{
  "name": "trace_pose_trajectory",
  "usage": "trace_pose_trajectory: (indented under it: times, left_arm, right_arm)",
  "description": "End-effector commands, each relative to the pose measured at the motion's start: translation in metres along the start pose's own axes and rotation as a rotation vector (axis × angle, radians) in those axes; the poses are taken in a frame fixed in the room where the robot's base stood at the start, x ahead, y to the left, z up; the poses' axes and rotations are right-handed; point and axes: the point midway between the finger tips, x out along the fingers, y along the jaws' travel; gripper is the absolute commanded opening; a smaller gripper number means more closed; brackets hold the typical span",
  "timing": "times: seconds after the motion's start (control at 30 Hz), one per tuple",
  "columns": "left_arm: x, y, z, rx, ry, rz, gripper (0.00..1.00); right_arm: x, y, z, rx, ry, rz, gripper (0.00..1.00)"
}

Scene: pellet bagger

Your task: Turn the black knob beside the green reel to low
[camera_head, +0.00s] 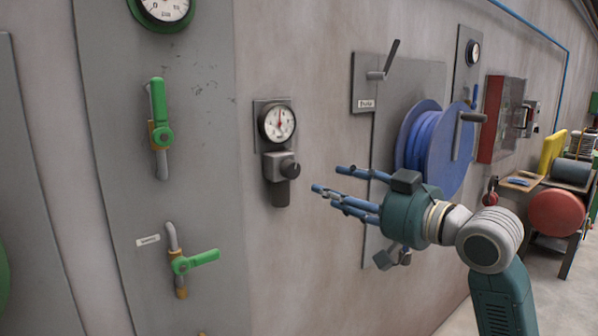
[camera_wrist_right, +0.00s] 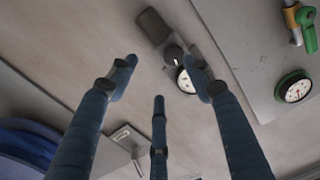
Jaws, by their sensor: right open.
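A black knob (camera_head: 290,168) sits on a grey valve block below a round gauge on the wall. It also shows in the wrist view (camera_wrist_right: 174,54), between and beyond my fingers. The nearest reel is a blue reel (camera_head: 430,145), on a grey panel to the right; I see no clear green reel. My right gripper (camera_head: 330,182) is open and empty. Its three blue fingers point left toward the knob, with a gap between and no contact visible. The knob's setting marks are too small to read. My left gripper is not in view.
The round gauge (camera_head: 278,123) is just above the knob. Green-handled valves (camera_head: 160,130) are on the grey cabinet at left. A bench with a red drum (camera_head: 557,213) stands far right.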

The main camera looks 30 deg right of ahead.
Motion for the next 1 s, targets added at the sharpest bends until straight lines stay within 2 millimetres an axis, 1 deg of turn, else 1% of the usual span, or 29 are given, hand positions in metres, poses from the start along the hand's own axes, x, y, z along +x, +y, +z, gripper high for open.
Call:
trace_pose_trajectory:
  times: [0.03, 0.07, 0.17, 0.27, 0.4, 0.6, 0.7, 0.8, 1.0]
  left_arm:
    - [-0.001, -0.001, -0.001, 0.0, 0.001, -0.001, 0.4]
    - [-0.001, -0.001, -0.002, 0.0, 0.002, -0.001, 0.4]
    - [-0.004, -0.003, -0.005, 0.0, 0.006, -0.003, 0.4]
    - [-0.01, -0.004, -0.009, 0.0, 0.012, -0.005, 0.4]
    - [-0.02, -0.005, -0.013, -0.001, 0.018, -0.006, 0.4]
    - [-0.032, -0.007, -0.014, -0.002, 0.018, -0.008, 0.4]
    - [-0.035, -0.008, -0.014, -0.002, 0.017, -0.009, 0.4]
    - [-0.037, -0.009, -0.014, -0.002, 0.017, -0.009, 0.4]
    - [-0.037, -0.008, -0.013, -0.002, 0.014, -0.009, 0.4]
  right_arm:
    - [-0.007, -0.01, -0.007, -0.022, 0.009, -0.011, 0.5]
    - [-0.01, -0.015, -0.01, -0.031, 0.012, -0.016, 0.5]
    - [-0.008, -0.02, -0.015, -0.041, 0.016, -0.024, 0.5]
    - [0.005, -0.021, -0.016, -0.039, 0.015, -0.025, 0.5]
    - [0.033, -0.022, -0.017, -0.036, 0.015, -0.026, 0.5]
    - [0.069, -0.023, -0.017, -0.037, 0.016, -0.025, 0.5]
    - [0.082, -0.022, -0.017, -0.038, 0.017, -0.024, 0.5]
    - [0.09, -0.022, -0.015, -0.038, 0.016, -0.024, 0.5]
    - [0.094, -0.022, -0.014, -0.041, 0.016, -0.023, 0.5]
